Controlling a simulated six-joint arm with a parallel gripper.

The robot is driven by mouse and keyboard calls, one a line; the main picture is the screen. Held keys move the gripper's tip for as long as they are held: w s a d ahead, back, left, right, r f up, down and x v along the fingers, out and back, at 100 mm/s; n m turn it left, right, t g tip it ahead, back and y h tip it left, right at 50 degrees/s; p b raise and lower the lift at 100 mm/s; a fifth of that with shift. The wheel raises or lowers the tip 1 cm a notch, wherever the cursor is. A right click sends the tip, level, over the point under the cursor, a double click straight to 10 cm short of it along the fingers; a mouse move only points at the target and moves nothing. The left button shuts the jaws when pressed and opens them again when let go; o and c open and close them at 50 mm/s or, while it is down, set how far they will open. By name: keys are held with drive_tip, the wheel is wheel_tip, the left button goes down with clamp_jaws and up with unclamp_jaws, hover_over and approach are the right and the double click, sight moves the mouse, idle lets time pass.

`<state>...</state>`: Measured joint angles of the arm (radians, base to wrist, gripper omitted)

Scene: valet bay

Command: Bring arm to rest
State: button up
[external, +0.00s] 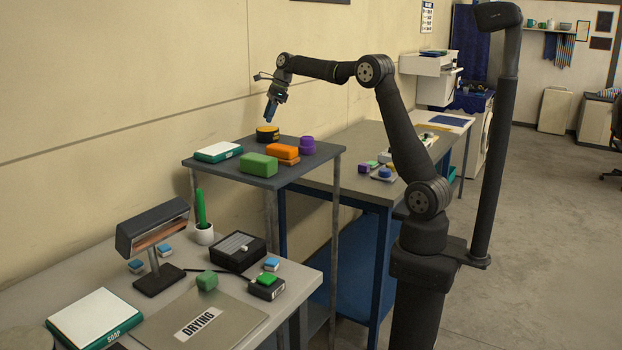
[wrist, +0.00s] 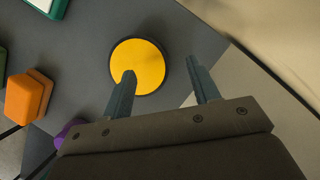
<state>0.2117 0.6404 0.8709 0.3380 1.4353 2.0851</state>
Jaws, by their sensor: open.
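My gripper (external: 271,116) is at the end of my raised arm, pointing down above the far side of a small grey table (external: 210,163). In the wrist view my gripper (wrist: 165,82) has its two fingers spread apart with nothing between them. A round yellow-topped black puck (external: 267,134) stands on the table just below the fingers. In the wrist view the yellow disc (wrist: 140,62) lies partly behind the left fingertip. The gripper appears to be above it, not holding it.
The small table also bears a white-and-green box (external: 218,151), a green block (external: 258,164), an orange block (external: 283,153) and a purple piece (external: 308,146). A wall runs close behind.

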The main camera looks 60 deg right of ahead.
drive_tip(key=shift+w+a, duration=0.25)
drive_tip(key=shift+a, duration=0.9)
